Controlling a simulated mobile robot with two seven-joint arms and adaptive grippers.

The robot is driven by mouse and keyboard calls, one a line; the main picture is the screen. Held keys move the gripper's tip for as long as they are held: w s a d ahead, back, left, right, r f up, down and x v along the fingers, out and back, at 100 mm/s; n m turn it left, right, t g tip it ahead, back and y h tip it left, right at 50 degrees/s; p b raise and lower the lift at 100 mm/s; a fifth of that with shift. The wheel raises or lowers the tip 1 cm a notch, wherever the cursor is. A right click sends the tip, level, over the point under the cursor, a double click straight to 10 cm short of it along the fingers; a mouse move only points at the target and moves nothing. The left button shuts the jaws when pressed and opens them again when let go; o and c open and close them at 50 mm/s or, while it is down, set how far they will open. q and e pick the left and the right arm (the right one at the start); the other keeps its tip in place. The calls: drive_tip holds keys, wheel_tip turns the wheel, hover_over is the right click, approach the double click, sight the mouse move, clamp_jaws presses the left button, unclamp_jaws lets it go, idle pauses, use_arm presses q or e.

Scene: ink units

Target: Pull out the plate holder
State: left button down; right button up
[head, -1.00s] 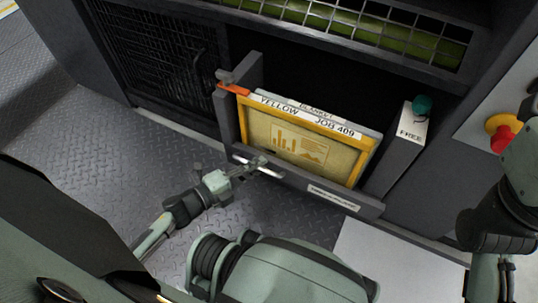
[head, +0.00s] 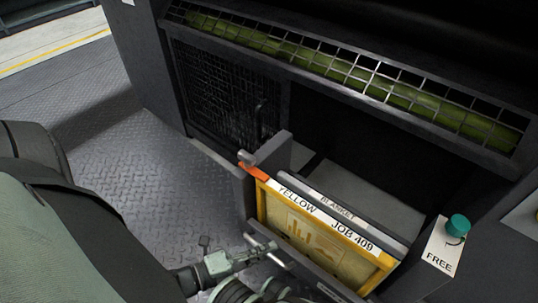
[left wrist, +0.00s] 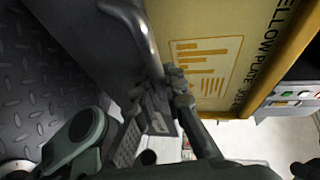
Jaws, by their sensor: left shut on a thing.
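The plate holder (head: 325,281) is a dark frame at the front of the machine, standing out from the opening. It carries a yellow-edged plate (head: 310,237) labelled YELLOW JOB 409, with a grey BLANKET-labelled piece behind it. An orange clip (head: 252,171) sits at its upper left corner. My left gripper (head: 264,249) is shut on the metal handle (head: 279,261) low on the holder's front. In the left wrist view the fingers (left wrist: 168,92) are close together by the bar handle (left wrist: 143,32), with the yellow plate (left wrist: 207,62) beside them. My right gripper is out of view.
A post marked FREE with a teal knob (head: 457,226) stands right of the holder. A mesh guard (head: 228,100) is on the left, and a wire grille (head: 350,75) over a green roller runs above. Checkered floor plate (head: 150,160) lies open at left.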

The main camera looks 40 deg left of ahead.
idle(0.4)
use_arm(q)
drive_tip(key=c, duration=1.6)
unclamp_jaws()
drive_tip(key=shift+s+a, duration=0.1)
drive_tip(key=shift+s, duration=0.1)
drive_tip(key=shift+v, duration=3.9)
drive_tip(key=shift+w+r, duration=0.1)
